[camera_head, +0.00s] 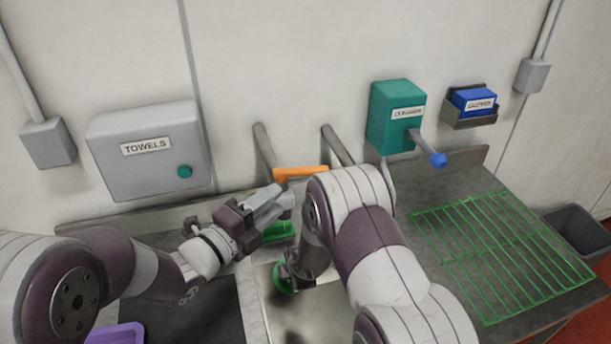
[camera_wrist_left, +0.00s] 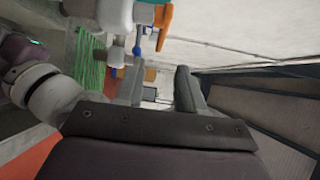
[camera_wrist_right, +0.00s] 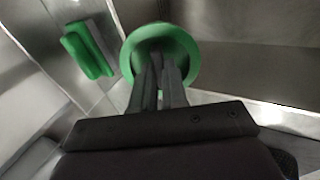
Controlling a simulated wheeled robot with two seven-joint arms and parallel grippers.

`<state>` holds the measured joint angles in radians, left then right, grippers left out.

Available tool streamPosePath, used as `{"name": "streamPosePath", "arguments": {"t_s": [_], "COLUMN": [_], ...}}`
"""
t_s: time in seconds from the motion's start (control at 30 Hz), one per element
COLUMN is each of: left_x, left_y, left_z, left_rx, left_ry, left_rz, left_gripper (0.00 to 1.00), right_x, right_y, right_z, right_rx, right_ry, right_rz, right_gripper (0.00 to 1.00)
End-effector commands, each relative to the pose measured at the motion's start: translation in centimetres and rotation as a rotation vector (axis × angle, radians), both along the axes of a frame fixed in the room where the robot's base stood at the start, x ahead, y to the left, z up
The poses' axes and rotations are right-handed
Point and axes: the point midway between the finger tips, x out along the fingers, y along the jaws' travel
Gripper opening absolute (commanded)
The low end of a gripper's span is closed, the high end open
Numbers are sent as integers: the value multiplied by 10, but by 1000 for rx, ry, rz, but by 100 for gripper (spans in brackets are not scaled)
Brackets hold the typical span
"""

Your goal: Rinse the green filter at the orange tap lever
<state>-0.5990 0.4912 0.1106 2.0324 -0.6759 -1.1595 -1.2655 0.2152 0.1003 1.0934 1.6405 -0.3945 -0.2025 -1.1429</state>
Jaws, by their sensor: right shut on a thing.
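The orange tap lever (camera_head: 300,173) is at the back of the sink; it also shows at the top of the left wrist view (camera_wrist_left: 163,15). My left gripper (camera_head: 283,198) is just in front of and below the lever. Its fingers are apart with nothing between them in the left wrist view (camera_wrist_left: 160,75). The round green filter (camera_wrist_right: 160,40) is held by my right gripper (camera_wrist_right: 160,62), shut on it inside the metal sink. In the head view only part of the filter (camera_head: 283,281) shows beside my right arm, which hides the right fingers.
A green block (camera_wrist_right: 85,50) sits by the sink wall. A green wire rack (camera_head: 500,250) lies on the right counter. A teal dispenser (camera_head: 396,117) with a blue-knobbed lever, a towels box (camera_head: 150,155) and a gloves box (camera_head: 474,101) are on the wall. A purple tray (camera_head: 117,334) is at lower left.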

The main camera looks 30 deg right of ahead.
Motion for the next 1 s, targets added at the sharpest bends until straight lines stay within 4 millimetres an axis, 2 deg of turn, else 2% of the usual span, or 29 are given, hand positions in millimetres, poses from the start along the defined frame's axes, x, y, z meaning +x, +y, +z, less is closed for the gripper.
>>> {"name": "streamPosePath", "arguments": {"t_s": [0.2, 0.4, 0.53, 0.77, 0.8, 0.87, 0.9, 1.0], "left_x": [18, 32, 35, 36, 36, 36, 36, 36], "left_y": [-52, -87, -98, -99, -99, -99, -99, -99], "left_z": [0, 0, 0, 1, 1, 1, 1, 1], "left_rx": [-2, -4, -3, -3, -3, -3, -3, -3], "left_ry": [0, 1, 3, 3, 3, 3, 3, 3], "left_rz": [-5, -3, -3, -3, -3, -3, -3, -3], "left_gripper": [38, 38, 38, 38, 35, 16, 2, 0], "right_x": [0, 0, 0, 0, 0, 0, 0, 0], "right_y": [0, 0, 0, 0, 0, 0, 0, 0], "right_z": [0, 0, 0, 0, 0, 0, 0, 0], "right_rx": [0, 0, 0, 0, 0, 0, 0, 0], "right_ry": [-1, -1, -1, -1, -1, -1, -1, -1], "right_rz": [0, 0, 0, 0, 0, 0, 0, 0], "right_gripper": [0, 0, 0, 0, 0, 0, 0, 0]}}
